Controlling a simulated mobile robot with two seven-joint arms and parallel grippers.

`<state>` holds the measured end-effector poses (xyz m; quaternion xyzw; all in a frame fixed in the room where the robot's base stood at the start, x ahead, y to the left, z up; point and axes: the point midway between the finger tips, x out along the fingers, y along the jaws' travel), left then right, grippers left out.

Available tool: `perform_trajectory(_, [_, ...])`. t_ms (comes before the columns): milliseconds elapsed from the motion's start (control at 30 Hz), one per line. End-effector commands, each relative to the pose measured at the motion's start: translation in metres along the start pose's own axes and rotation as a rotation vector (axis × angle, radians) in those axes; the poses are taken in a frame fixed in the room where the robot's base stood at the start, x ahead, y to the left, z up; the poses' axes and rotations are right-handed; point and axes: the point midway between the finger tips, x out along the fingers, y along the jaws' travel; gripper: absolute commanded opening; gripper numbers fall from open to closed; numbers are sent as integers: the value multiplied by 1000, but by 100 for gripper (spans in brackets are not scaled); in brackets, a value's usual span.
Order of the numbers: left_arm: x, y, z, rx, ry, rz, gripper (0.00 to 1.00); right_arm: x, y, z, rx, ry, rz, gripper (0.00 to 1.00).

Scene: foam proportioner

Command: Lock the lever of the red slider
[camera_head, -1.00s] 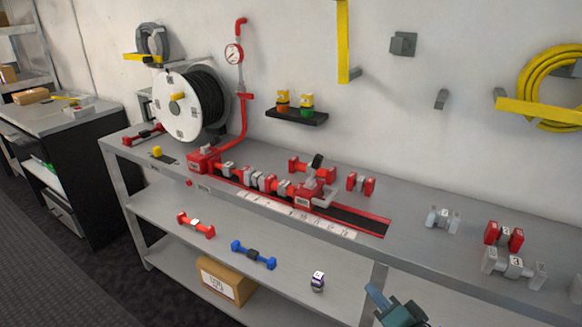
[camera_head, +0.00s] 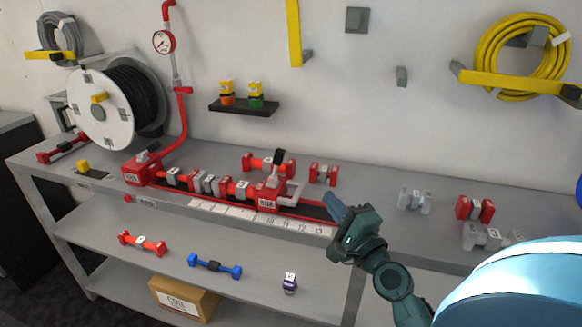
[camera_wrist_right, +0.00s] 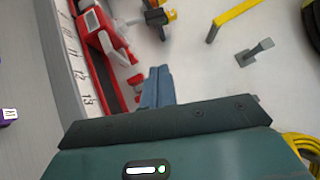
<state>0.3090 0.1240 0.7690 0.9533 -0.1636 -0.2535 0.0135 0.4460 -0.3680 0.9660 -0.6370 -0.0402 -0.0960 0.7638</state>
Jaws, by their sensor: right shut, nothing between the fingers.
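The red slider (camera_head: 268,197) sits on the red rail (camera_head: 315,213) toward its right part. Its lever (camera_head: 278,160) has a black tip and stands nearly upright. A grey bracket shows on the slider's right side. In the right wrist view the red slider (camera_wrist_right: 93,22) is at the upper left, and the black-tipped lever (camera_wrist_right: 156,16) is near the top. My right gripper (camera_head: 334,206) is shut and empty, to the right of the slider and apart from it. Its blue fingers also show in the right wrist view (camera_wrist_right: 158,88). My left gripper is out of view.
Several couplings stand in a row on the rail left of the slider. A red coupling (camera_head: 323,173) stands behind the rail, and grey and red couplings (camera_head: 474,208) stand at the right. A hose reel (camera_head: 103,108) is at the left. A small shelf (camera_head: 244,106) holds two bottles.

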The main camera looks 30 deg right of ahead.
Motion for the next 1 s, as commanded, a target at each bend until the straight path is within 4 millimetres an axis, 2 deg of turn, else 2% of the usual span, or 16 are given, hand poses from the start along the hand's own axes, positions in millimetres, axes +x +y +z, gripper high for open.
perform_trajectory(167, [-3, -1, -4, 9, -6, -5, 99, 19, -3, 1, 1, -1, -3, 0])
perform_trajectory(567, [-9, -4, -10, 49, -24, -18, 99, 102, -2, 1, -2, -2, -1, 0])
perform_trajectory(600, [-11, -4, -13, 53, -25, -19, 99, 107, -3, 7, 1, -2, 0, 0])
perform_trajectory(800, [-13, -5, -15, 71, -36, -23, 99, 123, -2, 24, -1, -1, 0, 0])
perform_trajectory(1000, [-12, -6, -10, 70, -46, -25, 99, 127, 0, 29, -2, -1, 1, 0])
